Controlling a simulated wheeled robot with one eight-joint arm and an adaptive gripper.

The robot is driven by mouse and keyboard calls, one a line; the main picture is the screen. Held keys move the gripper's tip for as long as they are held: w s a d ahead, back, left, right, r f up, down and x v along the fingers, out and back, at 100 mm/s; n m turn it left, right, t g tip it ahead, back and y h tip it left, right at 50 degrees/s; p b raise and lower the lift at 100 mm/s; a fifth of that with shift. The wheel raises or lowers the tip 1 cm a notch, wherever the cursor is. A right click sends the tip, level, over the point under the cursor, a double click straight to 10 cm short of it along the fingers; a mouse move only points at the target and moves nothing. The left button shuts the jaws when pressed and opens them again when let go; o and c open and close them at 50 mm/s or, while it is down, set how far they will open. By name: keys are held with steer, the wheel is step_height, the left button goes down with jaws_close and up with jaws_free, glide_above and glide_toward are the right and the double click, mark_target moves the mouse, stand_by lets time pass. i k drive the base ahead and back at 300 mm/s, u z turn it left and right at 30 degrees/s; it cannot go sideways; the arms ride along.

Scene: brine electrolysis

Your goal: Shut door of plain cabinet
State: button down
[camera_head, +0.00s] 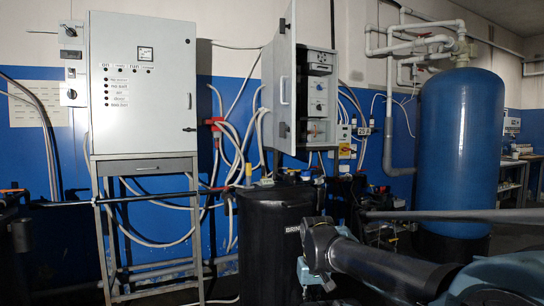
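The plain grey cabinet (300,85) hangs on the wall right of the middle. Its door (284,85) stands open, swung out toward me on the left side and seen at a steep angle. A small dark handle (283,90) is on the door. The cabinet's inside shows switch units and wiring on the right. My dark arm (385,268) reaches across the lower right, below and in front of the cabinet and apart from the door. I cannot make out my gripper's fingers in this view.
A closed cabinet (143,75) with labels and lamps stands on a metal frame at the left. A black tank (272,240) stands below the open door. A tall blue tank (460,150) and white pipes fill the right. Hoses and cables hang along the wall.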

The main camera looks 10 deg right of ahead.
mark_target(284, 45)
steer(key=u, duration=0.05)
steer(key=i, duration=1)
steer(key=z, duration=0.05)
